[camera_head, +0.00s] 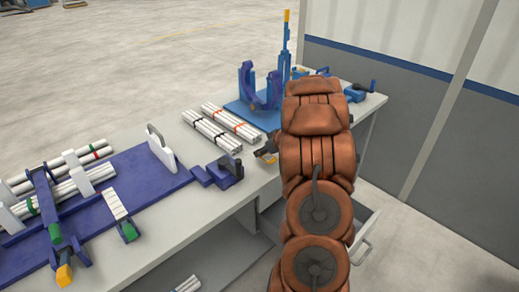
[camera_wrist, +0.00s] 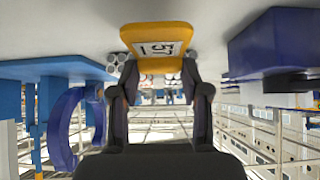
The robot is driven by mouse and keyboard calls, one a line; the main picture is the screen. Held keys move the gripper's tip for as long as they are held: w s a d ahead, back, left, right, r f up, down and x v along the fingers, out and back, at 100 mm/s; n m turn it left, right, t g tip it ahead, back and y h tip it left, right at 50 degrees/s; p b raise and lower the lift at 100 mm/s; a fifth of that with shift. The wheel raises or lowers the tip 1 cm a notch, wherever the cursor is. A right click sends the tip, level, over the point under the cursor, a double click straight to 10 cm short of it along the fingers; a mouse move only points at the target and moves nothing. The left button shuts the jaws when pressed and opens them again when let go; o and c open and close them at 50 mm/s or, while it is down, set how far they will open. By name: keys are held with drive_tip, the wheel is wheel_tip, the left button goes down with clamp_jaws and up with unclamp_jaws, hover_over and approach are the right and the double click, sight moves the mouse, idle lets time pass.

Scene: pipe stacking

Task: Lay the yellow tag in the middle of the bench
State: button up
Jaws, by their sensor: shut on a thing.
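The yellow tag (camera_wrist: 160,36) has a white label with dark digits and is between the fingertips of my gripper (camera_wrist: 158,72) in the wrist view. My gripper is shut on it. In the head view the tag (camera_head: 263,157) is a small yellow patch at the tip of my gripper (camera_head: 268,150), over the bench (camera_head: 262,178) near its front edge. My brown-covered arm hides much of that area. I cannot tell whether the tag touches the bench top.
White pipe bundles (camera_head: 212,132) lie behind the gripper. A blue clamp fixture (camera_head: 262,95) stands at the back right, and a purple-blue block (camera_head: 220,172) sits to the left. A larger blue jig (camera_head: 135,185) with pipes fills the left. An open drawer (camera_head: 362,235) juts out at the right.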

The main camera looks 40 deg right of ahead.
drive_tip(key=w, duration=0.1)
drive_tip(key=w+d, duration=0.1)
drive_tip(key=w+d+p, duration=0.1)
drive_tip(key=w, duration=0.1)
drive_tip(key=shift+f, duration=0.1)
drive_tip(key=shift+w+d+f, duration=0.15)
drive_tip(key=shift+w, duration=0.05)
drive_tip(key=shift+f, duration=1.7)
drive_tip(key=shift+f, duration=0.1)
drive_tip(key=o, duration=0.9)
